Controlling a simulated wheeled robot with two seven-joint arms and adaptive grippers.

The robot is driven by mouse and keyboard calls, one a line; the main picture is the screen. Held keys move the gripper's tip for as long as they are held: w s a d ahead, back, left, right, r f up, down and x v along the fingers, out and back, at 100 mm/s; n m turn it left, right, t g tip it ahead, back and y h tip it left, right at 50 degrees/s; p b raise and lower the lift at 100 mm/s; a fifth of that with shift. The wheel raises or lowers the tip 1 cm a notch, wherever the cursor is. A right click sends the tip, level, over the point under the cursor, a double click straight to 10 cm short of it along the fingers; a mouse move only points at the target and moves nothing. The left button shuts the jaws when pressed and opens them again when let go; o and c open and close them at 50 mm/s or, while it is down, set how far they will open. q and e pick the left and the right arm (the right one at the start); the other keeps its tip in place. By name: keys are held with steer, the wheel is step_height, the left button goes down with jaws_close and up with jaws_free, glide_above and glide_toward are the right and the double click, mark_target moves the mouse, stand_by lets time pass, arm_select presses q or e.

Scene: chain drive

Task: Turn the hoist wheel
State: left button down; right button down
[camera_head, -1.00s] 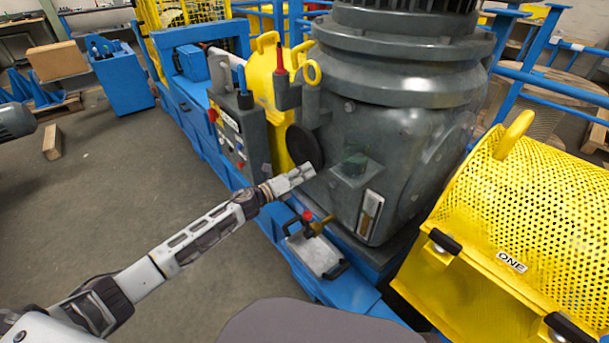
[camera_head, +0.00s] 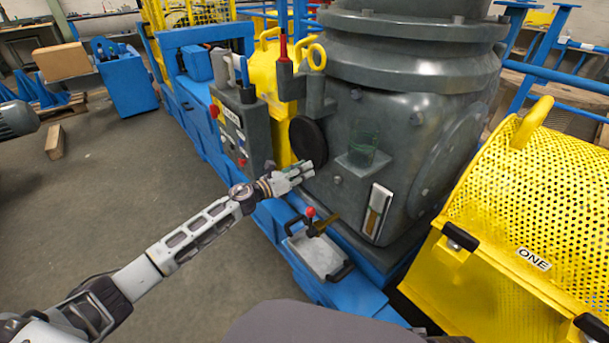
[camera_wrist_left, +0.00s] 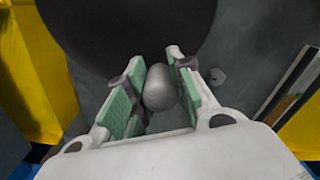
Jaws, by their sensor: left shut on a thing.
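The hoist wheel (camera_head: 308,142) is a dark round disc on the left side of the grey machine housing. It also fills the top of the left wrist view (camera_wrist_left: 130,30). My left gripper (camera_head: 306,167) is at the lower edge of the wheel. In the left wrist view a smooth grey knob (camera_wrist_left: 160,90) sits between the green-padded fingers, and the gripper is shut on it. How the knob joins the wheel is hidden. My right gripper is not in view.
A grey control box (camera_head: 240,130) with buttons stands left of the wheel. Below the gripper are a red-knobbed lever (camera_head: 311,213) and a metal plate (camera_head: 318,255) on the blue frame. A yellow perforated guard (camera_head: 530,200) stands at right.

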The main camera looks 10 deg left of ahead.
arm_select(q)
steer(key=shift+w+a+f+m, duration=0.15)
steer(key=shift+f+m, duration=0.05)
steer(key=shift+m, duration=0.1)
steer(key=shift+w+a+m+b, duration=0.15)
steer(key=shift+m+b, duration=0.15)
steer(key=shift+b, duration=0.25)
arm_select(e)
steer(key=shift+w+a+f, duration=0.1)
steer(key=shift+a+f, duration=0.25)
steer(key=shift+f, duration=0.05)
arm_select(q)
steer(key=c, duration=1.2)
jaws_free()
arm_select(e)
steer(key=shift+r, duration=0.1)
arm_select(q)
steer(key=shift+s, duration=0.2)
steer(key=v, duration=1.1)
steer(key=shift+s+a, duration=0.25)
steer(key=shift+a, duration=0.05)
